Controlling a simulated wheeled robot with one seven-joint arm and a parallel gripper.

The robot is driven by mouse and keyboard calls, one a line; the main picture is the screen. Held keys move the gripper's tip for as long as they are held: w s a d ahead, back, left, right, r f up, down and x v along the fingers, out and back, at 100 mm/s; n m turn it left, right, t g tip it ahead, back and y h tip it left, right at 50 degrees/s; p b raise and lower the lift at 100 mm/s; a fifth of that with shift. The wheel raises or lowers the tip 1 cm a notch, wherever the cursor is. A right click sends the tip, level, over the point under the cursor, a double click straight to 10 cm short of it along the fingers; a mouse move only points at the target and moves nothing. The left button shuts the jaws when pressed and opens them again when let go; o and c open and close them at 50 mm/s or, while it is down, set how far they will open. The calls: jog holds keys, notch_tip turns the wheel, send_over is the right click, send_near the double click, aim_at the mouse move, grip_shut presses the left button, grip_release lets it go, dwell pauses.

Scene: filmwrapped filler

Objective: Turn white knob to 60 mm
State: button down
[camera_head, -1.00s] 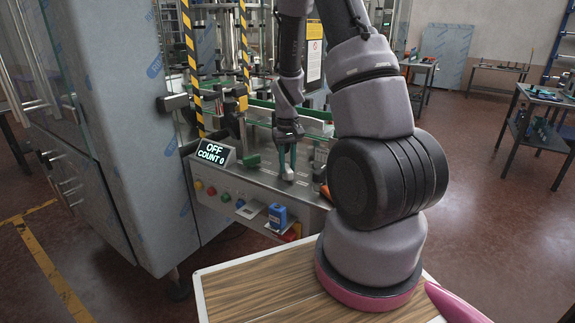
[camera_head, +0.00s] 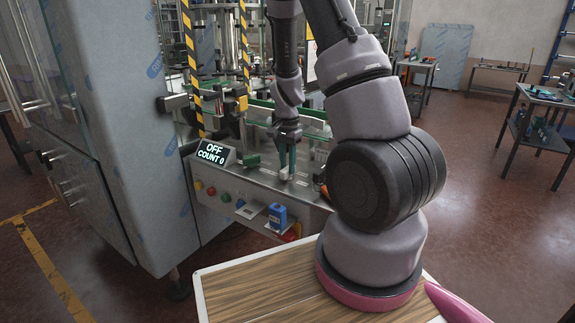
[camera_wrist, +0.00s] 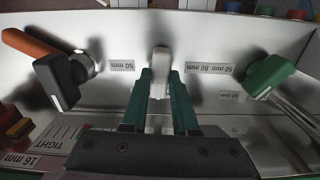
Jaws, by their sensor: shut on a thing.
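The white knob (camera_wrist: 160,62) shows in the wrist view between the two green fingers of my gripper (camera_wrist: 160,88), on a grey metal panel (camera_wrist: 115,85). My gripper is shut on it. Labels reading 50 mm (camera_wrist: 121,66) and "50 mm 80 mm" (camera_wrist: 210,69) flank the knob and appear upside down. In the head view my gripper (camera_head: 287,165) reaches down to the machine's front, and a pale bit of the knob (camera_head: 284,175) shows at its tips. The exact setting of the knob cannot be read.
In the wrist view a dark clamp with an orange handle (camera_wrist: 28,44) stands left and a green knob (camera_wrist: 268,74) right. In the head view, a display (camera_head: 214,153) reads OFF, COUNT 0. A blue box (camera_head: 277,215) sits below the panel.

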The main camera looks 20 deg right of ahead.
jog(key=m, duration=0.5)
dwell(0.5)
jog(key=c, duration=0.7)
grip_release()
notch_tip(320, 180, up, 11)
jog(key=shift+f, duration=0.1)
